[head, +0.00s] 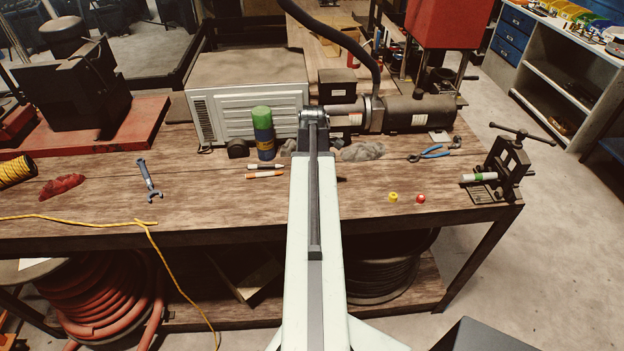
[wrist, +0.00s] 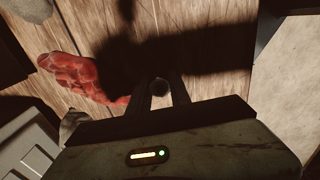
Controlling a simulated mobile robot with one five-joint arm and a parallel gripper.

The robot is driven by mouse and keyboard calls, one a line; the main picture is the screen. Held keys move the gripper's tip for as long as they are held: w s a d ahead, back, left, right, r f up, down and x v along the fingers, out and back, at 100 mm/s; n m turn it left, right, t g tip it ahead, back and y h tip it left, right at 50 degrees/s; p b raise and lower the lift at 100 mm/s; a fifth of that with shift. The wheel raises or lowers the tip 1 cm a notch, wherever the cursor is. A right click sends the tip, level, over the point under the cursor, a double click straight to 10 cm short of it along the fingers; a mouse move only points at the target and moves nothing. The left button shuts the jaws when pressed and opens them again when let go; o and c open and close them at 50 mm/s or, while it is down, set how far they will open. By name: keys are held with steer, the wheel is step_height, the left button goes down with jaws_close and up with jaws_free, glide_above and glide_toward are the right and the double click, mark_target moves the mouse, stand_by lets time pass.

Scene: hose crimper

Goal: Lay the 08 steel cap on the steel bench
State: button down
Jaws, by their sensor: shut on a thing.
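In the wrist view, my gripper (wrist: 160,92) is shut on a small dark round piece (wrist: 159,87), held between its two dark fingers. The piece is in shadow; I see no marking on it and cannot confirm that it is the 08 steel cap. In the head view, my arm reaches straight ahead over the wooden bench, and its far end hides the gripper and the piece. I cannot pick out a surface that is surely the steel bench. A grey shelf unit (head: 565,62) stands at the far right.
The wooden bench (head: 230,212) carries a louvred box (head: 250,110), a green-and-blue cylinder (head: 263,135), blue-handled pliers (head: 435,153), a wrench (head: 149,180) and a vise (head: 505,165). In the wrist view, a red crumpled cloth (wrist: 80,75) lies on planks left of the fingers.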

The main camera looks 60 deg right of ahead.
steer(key=shift+f+b, duration=0.3)
steer(key=c, duration=1.1)
jaws_free()
step_height(320, 180, up, 8)
steer(key=p, duration=0.8)
steer(key=shift+f, duration=0.1)
